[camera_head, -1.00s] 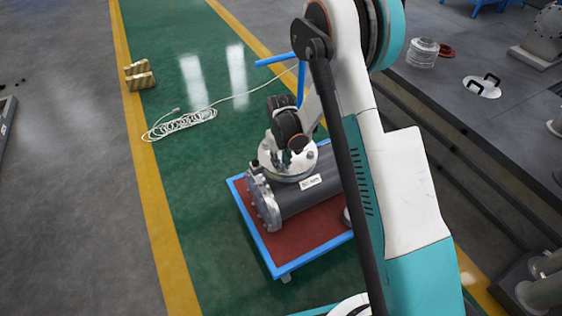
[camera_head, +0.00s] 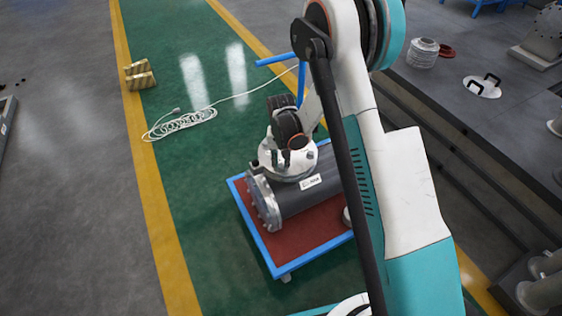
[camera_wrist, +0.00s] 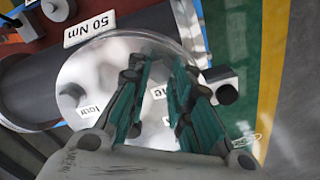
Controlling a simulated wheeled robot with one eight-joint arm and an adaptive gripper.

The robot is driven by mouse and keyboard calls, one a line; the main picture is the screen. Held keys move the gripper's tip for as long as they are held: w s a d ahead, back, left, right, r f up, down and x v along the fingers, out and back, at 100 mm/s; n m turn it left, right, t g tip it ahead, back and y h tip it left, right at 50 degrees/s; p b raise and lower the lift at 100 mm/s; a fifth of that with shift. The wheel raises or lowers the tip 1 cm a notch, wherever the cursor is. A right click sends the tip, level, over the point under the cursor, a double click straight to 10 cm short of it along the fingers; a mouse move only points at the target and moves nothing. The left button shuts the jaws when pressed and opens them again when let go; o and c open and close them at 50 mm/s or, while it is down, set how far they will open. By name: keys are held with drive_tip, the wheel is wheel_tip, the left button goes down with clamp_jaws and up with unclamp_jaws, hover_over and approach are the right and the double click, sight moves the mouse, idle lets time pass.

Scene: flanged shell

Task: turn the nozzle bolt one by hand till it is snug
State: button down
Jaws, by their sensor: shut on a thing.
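The round pale metal nozzle cover (camera_wrist: 75,72) sits on top of the dark grey shell (camera_head: 318,188); in the head view the cover (camera_head: 292,173) is partly under my gripper. My gripper (camera_wrist: 163,62) points down at the cover, its two teal-padded fingers close around a bolt at the cover's edge. The held bolt is hidden between the fingers, so its seating cannot be seen. Another bolt (camera_wrist: 72,93) stands on the left of the cover, near lettering that seems to read "four". In the head view my gripper (camera_head: 287,158) is small.
A "50 Nm" label (camera_wrist: 90,28) lies beside the cover on the shell. The shell rests on a blue-framed cart (camera_head: 258,243) with a red top. A coiled white cable (camera_head: 185,122) lies on the green floor.

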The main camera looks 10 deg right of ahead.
sight(281, 165)
drive_tip(key=c, duration=1.4)
unclamp_jaws()
drive_tip(key=shift+c, duration=0.2)
wheel_tip(281, 165, up, 12)
